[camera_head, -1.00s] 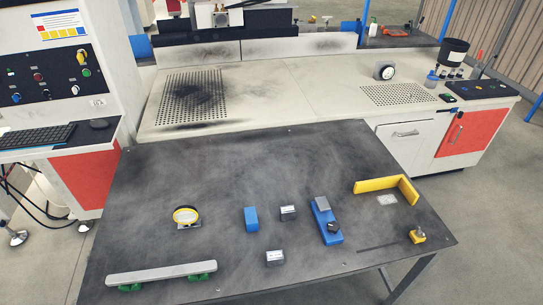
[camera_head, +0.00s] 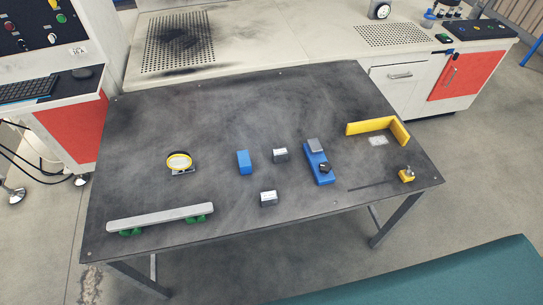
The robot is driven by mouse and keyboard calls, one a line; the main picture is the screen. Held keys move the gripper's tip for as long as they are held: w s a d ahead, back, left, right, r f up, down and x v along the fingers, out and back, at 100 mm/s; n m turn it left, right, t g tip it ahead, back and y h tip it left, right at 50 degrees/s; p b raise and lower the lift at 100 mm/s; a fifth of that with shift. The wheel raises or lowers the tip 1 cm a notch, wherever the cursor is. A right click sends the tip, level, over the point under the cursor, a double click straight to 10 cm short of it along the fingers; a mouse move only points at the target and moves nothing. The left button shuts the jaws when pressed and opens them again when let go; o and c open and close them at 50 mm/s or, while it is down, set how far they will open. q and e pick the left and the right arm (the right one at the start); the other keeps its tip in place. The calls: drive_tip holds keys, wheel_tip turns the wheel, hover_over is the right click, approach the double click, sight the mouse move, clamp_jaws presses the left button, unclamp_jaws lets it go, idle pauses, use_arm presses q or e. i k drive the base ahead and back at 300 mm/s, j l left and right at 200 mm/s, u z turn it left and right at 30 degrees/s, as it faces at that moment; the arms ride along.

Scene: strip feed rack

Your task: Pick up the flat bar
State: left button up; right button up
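The flat bar (camera_head: 160,217) is a long, light grey strip at the front left of the dark table. It lies across two green supports, a left one (camera_head: 131,232) and a right one (camera_head: 196,219), which hold it a little above the tabletop. Nothing covers it. Neither of my grippers shows in the head view.
On the dark table (camera_head: 235,105) stand a yellow-ringed round piece (camera_head: 179,161), a blue block (camera_head: 244,162), two small grey blocks (camera_head: 280,155) (camera_head: 268,198), a blue fixture (camera_head: 318,165), a yellow angled fence (camera_head: 375,126) and a small yellow piece (camera_head: 407,174). The back of the table is clear.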

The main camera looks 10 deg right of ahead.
sight(198, 209)
drive_tip(key=u, duration=0.85)
drive_tip(key=j+z, duration=0.35)
drive_tip(key=i+j+z, duration=0.1)
drive_tip(key=j+z, duration=0.25)
drive_tip(key=l, duration=0.1)
